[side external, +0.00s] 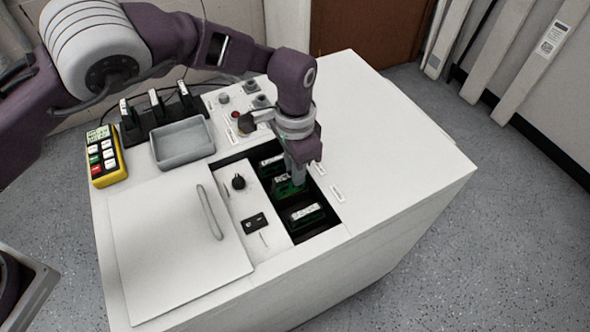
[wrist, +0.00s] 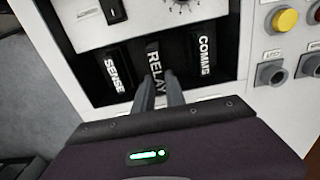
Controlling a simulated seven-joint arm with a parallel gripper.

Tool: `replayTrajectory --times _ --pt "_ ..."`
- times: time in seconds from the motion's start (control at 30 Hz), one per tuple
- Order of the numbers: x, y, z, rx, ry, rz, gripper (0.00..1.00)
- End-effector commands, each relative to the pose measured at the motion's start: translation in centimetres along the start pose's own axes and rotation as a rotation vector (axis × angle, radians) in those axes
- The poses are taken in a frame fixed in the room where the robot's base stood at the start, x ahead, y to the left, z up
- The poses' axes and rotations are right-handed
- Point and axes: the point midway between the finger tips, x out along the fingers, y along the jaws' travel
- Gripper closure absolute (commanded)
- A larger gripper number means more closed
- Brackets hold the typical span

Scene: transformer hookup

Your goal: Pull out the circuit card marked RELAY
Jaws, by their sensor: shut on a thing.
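The circuit card marked RELAY (wrist: 155,62) is the middle of three cards in a dark slot bay in the white cabinet top. Its green board (side external: 287,189) shows below my gripper in the side view. My gripper (side external: 297,180) points down and is shut on the RELAY card; its fingers also show in the wrist view (wrist: 168,90), at the label's lower end. The SENSE card (wrist: 115,75) and the COMMS card (wrist: 205,52) stand on either side of it. How deep the RELAY card sits in its slot is hard to tell.
A control strip with a black knob (side external: 238,182) and a switch (side external: 255,223) borders the bay. A grey tray (side external: 183,145), a yellow handheld meter (side external: 104,157) and a black rack (side external: 157,117) stand at the left. The cabinet top right of the bay is clear.

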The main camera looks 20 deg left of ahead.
Motion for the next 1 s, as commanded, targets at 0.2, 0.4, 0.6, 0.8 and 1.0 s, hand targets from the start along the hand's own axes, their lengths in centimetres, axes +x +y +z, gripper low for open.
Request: replayTrajectory --times 0.2,0.4,0.6,0.8,1.0 --pt "-0.7 0.0 0.0 -0.001 0.000 0.001 1.00" --pt "-1.4 0.0 0.0 -0.001 0.001 0.000 1.00" --pt "-1.7 0.0 0.0 -0.001 0.000 0.000 1.00" --pt "-1.9 0.0 0.0 -0.001 0.000 0.000 1.00" --pt "-3.9 0.0 0.0 0.000 0.001 0.001 1.00"
